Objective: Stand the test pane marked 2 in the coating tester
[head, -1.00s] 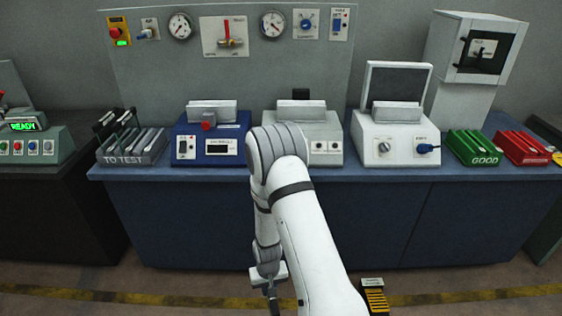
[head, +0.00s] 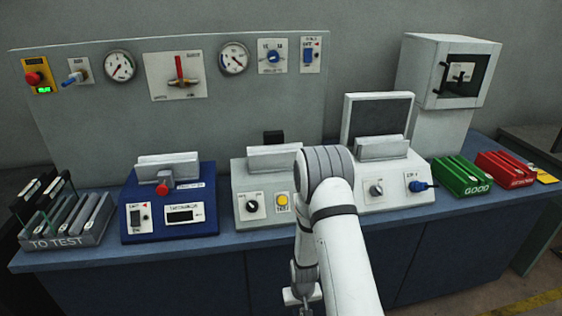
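A grey rack marked TO TEST (head: 68,240) stands at the bench's left end. Several thin upright panes (head: 80,212) stand in it, some with dark top edges; their numbers are too small to read. Three slotted machines stand to its right: a blue one (head: 150,222), a grey one (head: 239,194) with a yellow button, and a white one (head: 400,193) with a raised dark panel. Their labels are not legible, so I cannot tell which is the coating tester. My gripper (head: 302,296) hangs low in front of the bench, apart from the panes; its fingers are unclear.
A green GOOD rack (head: 463,186) and a red rack (head: 508,176) stand at the right. A white cabinet (head: 420,70) is behind them. A gauge panel (head: 110,125) backs the bench (head: 190,255). My arm covers part of the grey and white machines.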

